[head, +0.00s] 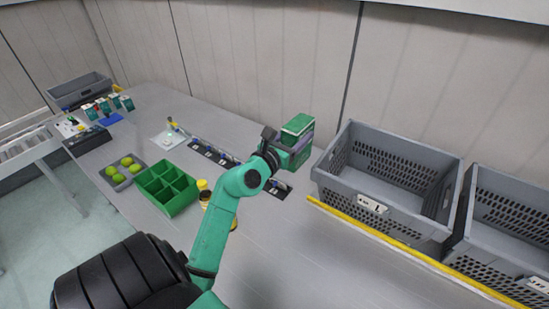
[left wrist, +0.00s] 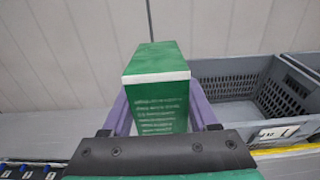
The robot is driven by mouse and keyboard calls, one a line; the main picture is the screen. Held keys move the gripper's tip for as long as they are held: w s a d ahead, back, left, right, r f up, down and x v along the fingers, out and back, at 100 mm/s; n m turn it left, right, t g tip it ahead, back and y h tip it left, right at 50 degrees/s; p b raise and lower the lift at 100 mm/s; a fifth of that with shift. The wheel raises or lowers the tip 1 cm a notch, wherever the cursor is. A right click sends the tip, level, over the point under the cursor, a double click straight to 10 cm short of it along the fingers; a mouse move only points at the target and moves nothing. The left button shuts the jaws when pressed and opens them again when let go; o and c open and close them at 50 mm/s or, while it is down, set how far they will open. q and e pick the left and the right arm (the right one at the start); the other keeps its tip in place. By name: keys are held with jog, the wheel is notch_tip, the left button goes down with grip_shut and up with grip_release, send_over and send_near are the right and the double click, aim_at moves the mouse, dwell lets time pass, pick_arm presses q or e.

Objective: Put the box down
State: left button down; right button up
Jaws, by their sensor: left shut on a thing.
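The box (head: 298,134) is green with a pale band and stands out at the end of my left arm in the head view. My left gripper (head: 279,148) is shut on it. In the left wrist view the box (left wrist: 157,92) sits upright between the two purple fingers of the left gripper (left wrist: 160,112), with rows of pale print on its near face. In the head view it is left of the grey tote (head: 375,205). Whether its base touches the table is hidden. My right gripper is not in view.
A second grey tote (head: 508,245) stands at the right. A yellow strip (head: 400,246) runs along the totes' front. A green divided bin (head: 166,188), a tray of green balls (head: 122,172) and several small items lie to the left. The table front is clear.

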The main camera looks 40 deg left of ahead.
aim_at(288, 169)
pick_arm(q)
jog(key=f, duration=0.1)
jog(key=s+f, duration=0.2)
jog(key=f, duration=0.1)
jog(key=shift+d+f, duration=0.1)
jog(key=f+b, duration=0.1)
jog(key=s+f+b, duration=0.1)
jog(key=f+b, duration=0.3)
jog(key=shift+s+f, duration=0.15)
jog(key=shift+s, duration=0.25)
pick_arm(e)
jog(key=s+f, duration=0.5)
pick_arm(q)
jog(key=f+b, duration=0.4)
jog(key=f, duration=0.1)
jog(key=w+f+b, duration=0.1)
jog(key=f+b, duration=0.4)
jog(key=f, duration=0.1)
jog(key=f+b, duration=0.4)
jog(key=f, duration=0.2)
jog(key=shift+w, duration=0.2)
jog(key=shift+r, duration=0.1)
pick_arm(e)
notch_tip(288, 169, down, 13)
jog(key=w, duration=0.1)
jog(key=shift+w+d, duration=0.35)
